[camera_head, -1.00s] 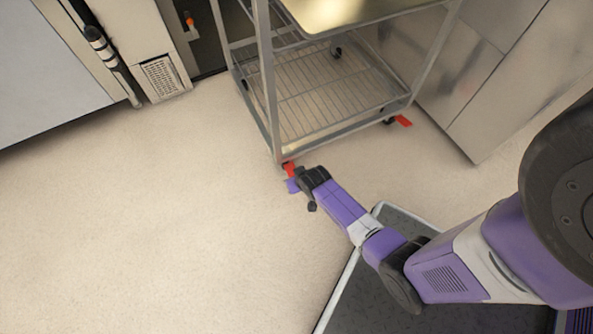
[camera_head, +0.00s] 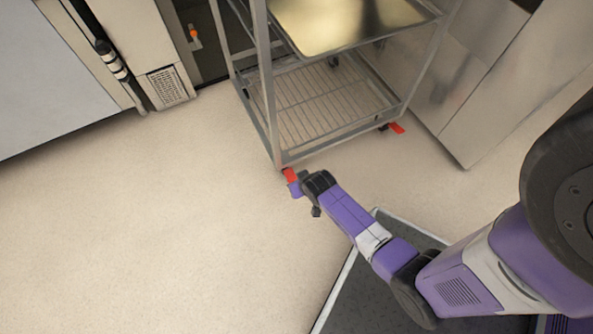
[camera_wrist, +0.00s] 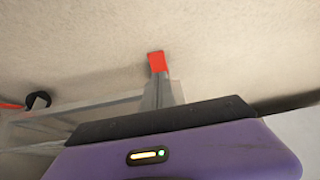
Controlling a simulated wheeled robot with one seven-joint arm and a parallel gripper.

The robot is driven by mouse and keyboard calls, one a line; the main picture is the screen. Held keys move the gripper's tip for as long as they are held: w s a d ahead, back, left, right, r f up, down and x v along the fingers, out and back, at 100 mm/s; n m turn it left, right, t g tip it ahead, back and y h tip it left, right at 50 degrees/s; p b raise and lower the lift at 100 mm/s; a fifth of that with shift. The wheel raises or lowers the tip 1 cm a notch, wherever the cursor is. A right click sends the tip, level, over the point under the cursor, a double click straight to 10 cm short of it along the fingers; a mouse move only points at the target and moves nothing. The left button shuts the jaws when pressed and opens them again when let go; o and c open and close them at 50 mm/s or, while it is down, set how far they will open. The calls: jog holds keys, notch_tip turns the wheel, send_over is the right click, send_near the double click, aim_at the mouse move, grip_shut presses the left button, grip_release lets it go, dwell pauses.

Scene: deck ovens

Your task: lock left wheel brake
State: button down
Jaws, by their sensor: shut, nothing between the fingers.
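The left wheel brake (camera_head: 289,174) is a small red tab at the foot of the rack's near left post. It also shows in the wrist view (camera_wrist: 157,62), just beyond the dark edge of my gripper housing. My gripper (camera_head: 296,188) is low by the floor, right beside this tab. It is shut and empty. Whether it touches the tab I cannot tell. The wheel behind the tab is mostly hidden. The metal rack (camera_head: 345,143) stands upright with a wire shelf low down.
A second red brake tab (camera_head: 396,128) sticks out at the rack's right corner. A tray (camera_head: 340,22) lies on the rack. Steel cabinets (camera_head: 480,100) stand close on the right. A white unit (camera_head: 40,75) stands at the left. The floor left of the rack is clear.

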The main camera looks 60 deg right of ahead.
jog(key=p+v, duration=0.1)
jog(key=v, duration=0.4)
jog(key=shift+s+a+f+p, duration=0.1)
jog(key=shift+s+a+p, duration=0.1)
jog(key=shift+p, duration=0.2)
jog(key=w+d+r+t+h, duration=0.1)
jog(key=w+d+r+t, duration=0.15)
jog(key=w+r, duration=0.35)
jog(key=s+a+r+n+t, duration=0.2)
jog(key=a+r+t, duration=0.25)
jog(key=r, duration=0.55)
jog(key=s+a+r+n+t+y, duration=0.1)
jog(key=s+a+r+n, duration=0.1)
jog(key=s+a+r, duration=0.5)
jog(key=s+a+r+n+t+y, duration=0.1)
jog(key=s+a+r+y, duration=0.15)
jog(key=s+r, duration=0.45)
jog(key=s+a+r+n+t+y, duration=0.15)
jog(key=s+a+r, duration=0.35)
jog(key=r, duration=0.5)
notch_tip(320, 180, up, 24)
jog(key=p, duration=2.4)
jog(key=shift+w+a+r+h, duration=0.2)
jog(key=shift+w+h, duration=0.1)
jog(key=shift+h, duration=0.1)
